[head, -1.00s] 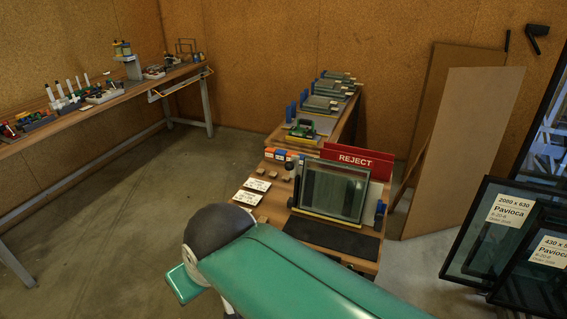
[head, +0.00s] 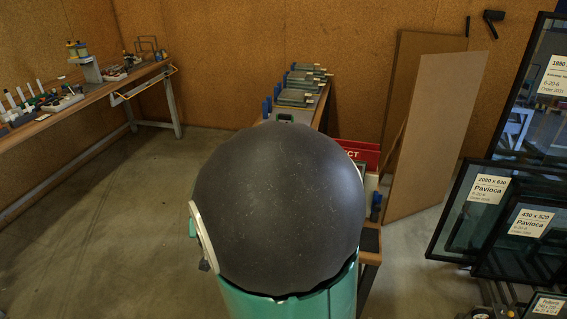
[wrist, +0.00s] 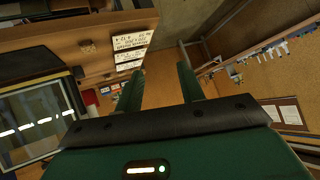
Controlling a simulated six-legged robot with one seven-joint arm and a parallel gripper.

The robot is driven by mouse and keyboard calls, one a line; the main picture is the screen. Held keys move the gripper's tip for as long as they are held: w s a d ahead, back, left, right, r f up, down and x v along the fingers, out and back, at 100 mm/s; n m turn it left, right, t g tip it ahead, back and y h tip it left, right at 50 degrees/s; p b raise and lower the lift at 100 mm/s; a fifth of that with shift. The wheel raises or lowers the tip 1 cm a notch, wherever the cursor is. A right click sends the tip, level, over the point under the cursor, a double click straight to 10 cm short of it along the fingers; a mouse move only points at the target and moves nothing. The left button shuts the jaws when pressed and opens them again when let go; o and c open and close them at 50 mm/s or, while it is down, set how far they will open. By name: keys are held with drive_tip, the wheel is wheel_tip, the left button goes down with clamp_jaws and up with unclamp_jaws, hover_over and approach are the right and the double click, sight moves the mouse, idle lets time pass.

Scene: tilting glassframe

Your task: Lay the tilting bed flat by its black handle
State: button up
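The tilting bed with its glass pane (wrist: 35,118) shows in the wrist view at the left, tilted in the picture, in a dark frame. In the head view my own arm hides the bed. I cannot clearly make out the black handle in either current view. My gripper (wrist: 160,72) shows in the wrist view with its two green fingers apart and nothing between them. It is to the right of the glass and of the bench's label cards, apart from the bed. In the head view the gripper is hidden behind my arm.
The wooden bench (wrist: 108,62) carries white label cards (wrist: 130,48). Leaning boards (head: 432,135) and framed glass panes (head: 480,215) stand at the right. A long workbench (head: 105,90) is at the left, with clear floor (head: 110,210) between.

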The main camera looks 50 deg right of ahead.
drive_tip(key=s+d+r+m+h, duration=0.1)
drive_tip(key=s+d+h, duration=0.1)
drive_tip(key=d+h, duration=0.3)
drive_tip(key=s+d+r+g+h, duration=0.1)
drive_tip(key=s+d+h, duration=0.15)
drive_tip(key=d, duration=0.45)
drive_tip(key=s+d+r+m+h, duration=0.1)
drive_tip(key=s+d+h, duration=0.25)
drive_tip(key=d, duration=0.25)
drive_tip(key=x, duration=1.3)
drive_tip(key=shift+w+d+r, duration=0.1)
drive_tip(key=shift+w+d, duration=0.15)
drive_tip(key=shift+w, duration=0.15)
drive_tip(key=shift+c, duration=0.5)
clamp_jaws()
